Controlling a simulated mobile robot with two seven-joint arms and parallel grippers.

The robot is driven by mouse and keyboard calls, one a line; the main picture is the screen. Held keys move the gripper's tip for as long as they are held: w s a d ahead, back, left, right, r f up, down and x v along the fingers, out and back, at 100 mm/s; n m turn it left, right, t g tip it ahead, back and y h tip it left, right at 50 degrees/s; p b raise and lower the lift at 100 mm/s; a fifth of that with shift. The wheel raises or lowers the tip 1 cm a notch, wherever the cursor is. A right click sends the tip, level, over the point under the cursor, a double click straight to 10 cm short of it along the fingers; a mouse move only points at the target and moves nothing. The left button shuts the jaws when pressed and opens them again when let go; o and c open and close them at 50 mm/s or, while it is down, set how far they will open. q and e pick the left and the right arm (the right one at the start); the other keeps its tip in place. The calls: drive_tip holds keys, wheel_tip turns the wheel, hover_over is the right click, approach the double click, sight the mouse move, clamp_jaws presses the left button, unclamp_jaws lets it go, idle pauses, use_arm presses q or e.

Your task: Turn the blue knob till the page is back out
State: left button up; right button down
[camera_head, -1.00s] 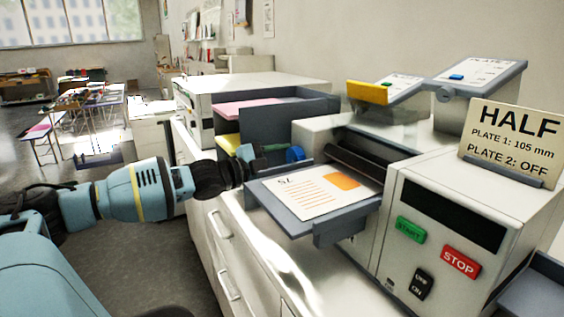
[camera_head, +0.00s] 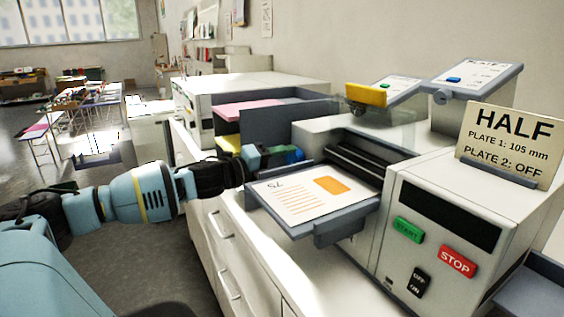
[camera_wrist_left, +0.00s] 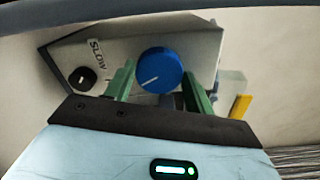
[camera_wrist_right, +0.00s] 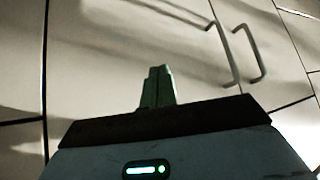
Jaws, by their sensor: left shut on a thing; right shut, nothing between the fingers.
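The blue knob (camera_wrist_left: 160,70) has a white pointer line and sits on the side of the white machine (camera_head: 415,185). My left gripper (camera_head: 285,156) has its green fingers on both sides of the knob and is shut on it. In the head view the gripper partly covers the knob. The page (camera_head: 297,205), with an orange block and orange lines, lies flat on the grey tray (camera_head: 305,232) in front of the dark roller (camera_head: 365,160). My right gripper (camera_wrist_right: 158,87) is shut and empty in front of white cabinet doors, outside the head view.
The machine's front has green START (camera_head: 409,229) and red STOP (camera_head: 457,261) buttons. A HALF sign (camera_head: 510,147) stands on top. A second dial (camera_wrist_left: 82,79) is beside the word SLOW. Cabinet handles (camera_head: 229,283) stick out below the tray.

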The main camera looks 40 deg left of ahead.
use_arm(q)
drive_tip(key=shift+r+m, duration=0.1)
drive_tip(key=shift+m, duration=0.5)
drive_tip(key=o, duration=1)
